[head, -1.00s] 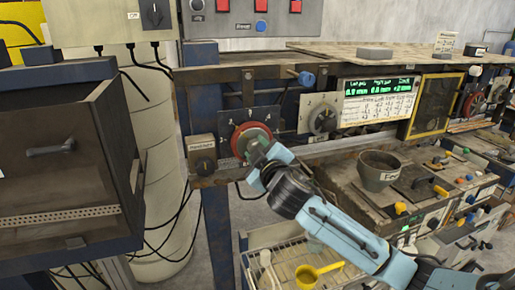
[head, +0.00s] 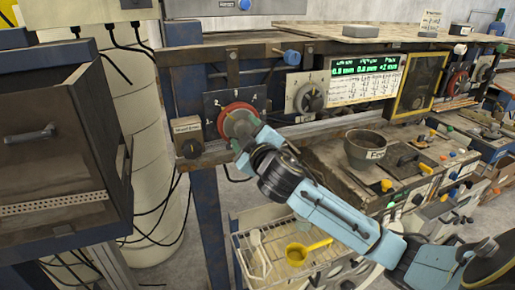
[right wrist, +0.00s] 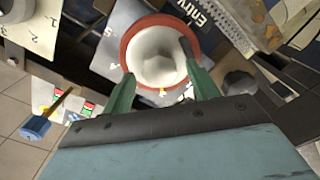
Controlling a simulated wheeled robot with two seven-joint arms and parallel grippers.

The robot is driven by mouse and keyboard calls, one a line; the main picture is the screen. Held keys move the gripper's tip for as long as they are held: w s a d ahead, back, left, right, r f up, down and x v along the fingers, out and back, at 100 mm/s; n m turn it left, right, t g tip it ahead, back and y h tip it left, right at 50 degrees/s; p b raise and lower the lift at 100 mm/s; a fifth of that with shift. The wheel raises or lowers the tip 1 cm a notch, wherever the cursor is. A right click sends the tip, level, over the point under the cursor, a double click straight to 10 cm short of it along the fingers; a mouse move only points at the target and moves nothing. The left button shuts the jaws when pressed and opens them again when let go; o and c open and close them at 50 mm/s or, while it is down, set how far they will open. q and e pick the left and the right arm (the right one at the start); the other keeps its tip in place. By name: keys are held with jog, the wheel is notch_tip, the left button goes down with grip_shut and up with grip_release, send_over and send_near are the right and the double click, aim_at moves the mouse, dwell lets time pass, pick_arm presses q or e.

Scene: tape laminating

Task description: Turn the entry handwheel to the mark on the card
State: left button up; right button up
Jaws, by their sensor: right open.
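The entry handwheel (head: 221,121) has a red rim and a pale hub, on a dark dial plate with white marks. It also shows in the right wrist view (right wrist: 127,47), near a plate lettered "Entry". My right gripper (head: 238,128) is at the wheel's face and hides part of it. In the right wrist view its open fingers (right wrist: 160,68) stand on either side of the pale hub; I cannot tell whether they touch it. The card (head: 364,88), a white printed table, sits below the green-digit display (head: 364,68); its text is too small to read. My left gripper is out of view.
A grey handwheel (head: 308,99) is to the right of the entry wheel. A small box with a dark knob (head: 190,148) is to its left. A grey bowl (head: 365,150) stands on the lower bench. A wire basket (head: 250,240) holds a yellow scoop (head: 300,252).

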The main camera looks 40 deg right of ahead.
jog(key=b+v, duration=0.1)
jog(key=v, duration=1.1)
jog(key=shift+b, duration=0.3)
jog(key=shift+d, duration=0.1)
